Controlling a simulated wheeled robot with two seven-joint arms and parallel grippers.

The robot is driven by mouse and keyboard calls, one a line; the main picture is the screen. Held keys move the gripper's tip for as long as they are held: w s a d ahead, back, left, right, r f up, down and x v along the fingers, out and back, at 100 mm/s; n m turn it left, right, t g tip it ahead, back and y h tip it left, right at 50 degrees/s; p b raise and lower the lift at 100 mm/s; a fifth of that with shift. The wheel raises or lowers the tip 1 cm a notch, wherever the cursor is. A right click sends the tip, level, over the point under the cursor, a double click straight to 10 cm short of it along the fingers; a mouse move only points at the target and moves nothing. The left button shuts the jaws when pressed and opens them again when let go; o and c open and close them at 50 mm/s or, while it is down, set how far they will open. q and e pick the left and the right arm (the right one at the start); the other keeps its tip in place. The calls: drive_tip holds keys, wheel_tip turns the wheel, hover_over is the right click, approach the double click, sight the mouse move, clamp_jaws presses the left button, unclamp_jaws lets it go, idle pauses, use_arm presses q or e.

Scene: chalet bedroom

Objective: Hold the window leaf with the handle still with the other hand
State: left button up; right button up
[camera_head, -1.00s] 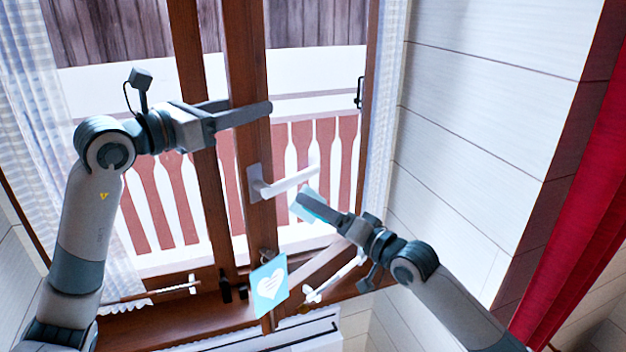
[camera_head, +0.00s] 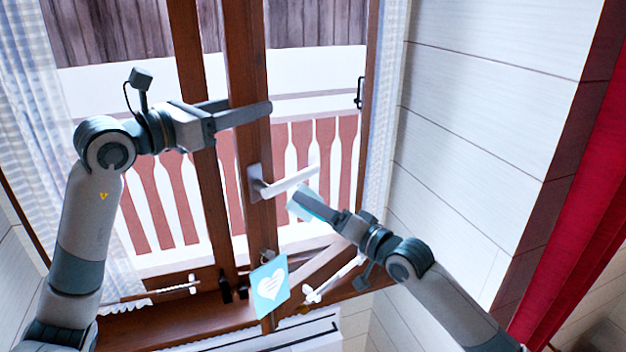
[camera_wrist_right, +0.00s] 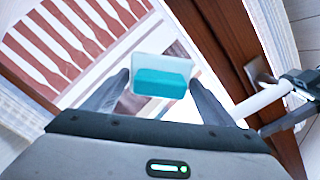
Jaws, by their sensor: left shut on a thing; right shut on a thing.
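The window leaf (camera_head: 256,140) is a brown wooden frame with a white handle (camera_head: 290,182) sticking out to the right. My left gripper (camera_head: 245,108) is shut on the leaf's upright above the handle, one finger in front and the other partly hidden behind. My right gripper (camera_head: 318,208) is below the handle's free end, apart from it in the wrist view. It is shut on a small white and teal block (camera_wrist_right: 160,82), which sits between both fingertips. The handle also shows in the right wrist view (camera_wrist_right: 262,102), to the right of the fingers.
A teal card with a white heart (camera_head: 270,284) hangs low on the leaf. A checked curtain (camera_head: 45,130) is at the left, and a red curtain (camera_head: 580,210) at the far right. A white panelled wall (camera_head: 470,130) borders the window. A balcony railing (camera_head: 165,200) is outside.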

sight(320, 198)
drive_tip(key=shift+x, duration=1.1)
idle(1.1)
drive_tip(key=shift+w+d, duration=0.1)
drive_tip(key=shift+w+d, duration=1.2)
drive_tip(key=shift+w, duration=0.1)
drive_tip(key=shift+w+d, duration=1.15)
drive_tip(key=shift+w, duration=0.25)
drive_tip(key=shift+r, duration=0.1)
